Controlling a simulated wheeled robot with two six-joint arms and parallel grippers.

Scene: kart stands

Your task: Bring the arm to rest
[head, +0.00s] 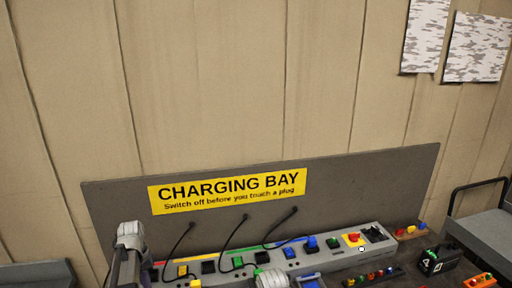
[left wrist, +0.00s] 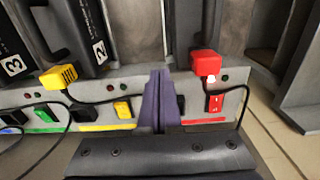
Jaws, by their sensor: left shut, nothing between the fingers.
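My left gripper (left wrist: 158,100) shows in the left wrist view as purple fingers pressed together with nothing between them. It is in front of a grey charging strip (left wrist: 100,128), between a yellow switch (left wrist: 122,108) and a red switch (left wrist: 215,103). I cannot tell whether the fingers touch the strip. In the head view a grey part of my left arm (head: 130,236) rises at the lower left, and the fingers are not clearly visible there. My right gripper is not in view.
In the left wrist view a red plug (left wrist: 206,63) and a yellow plug (left wrist: 58,77) with black cables are close to the fingers. Black units numbered 3 (left wrist: 14,66) and 2 (left wrist: 99,50) stand behind. A dark board with a yellow sign (head: 228,191) backs the bench.

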